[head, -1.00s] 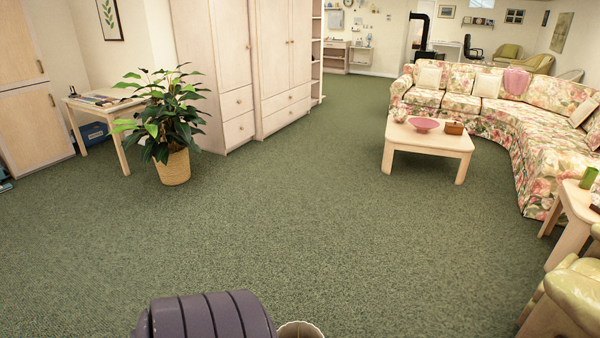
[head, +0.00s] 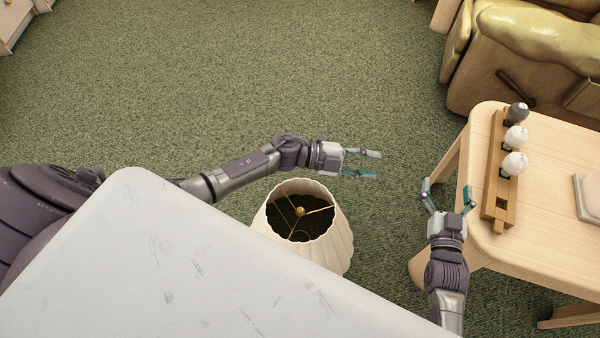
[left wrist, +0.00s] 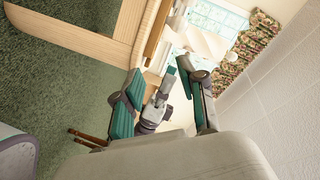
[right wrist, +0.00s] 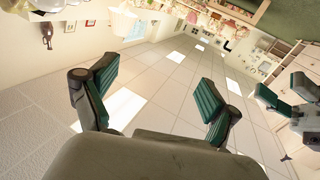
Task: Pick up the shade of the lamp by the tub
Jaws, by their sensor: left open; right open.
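A cream pleated lamp shade (head: 328,240) with a scalloped rim and brass inner fitting shows in the head view, its open top facing me. Its lower left is hidden by a pale scuffed surface nearer to the camera; what bears the shade is hidden. My left gripper (head: 368,163) is open and empty above and right of the shade in the picture, pointing right. Its open fingers show in the left wrist view (left wrist: 163,98). My right gripper (head: 448,197) is open and empty, right of the shade. Its fingers frame only ceiling in the right wrist view (right wrist: 155,105). I cannot make out a tub.
A light wooden table (head: 545,150) stands at the right, close to my right gripper. It bears a wooden stand (head: 496,190) with several bulb-like pieces. A green-yellow armchair (head: 530,60) is behind it. Open green carpet (head: 250,80) lies beyond the shade.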

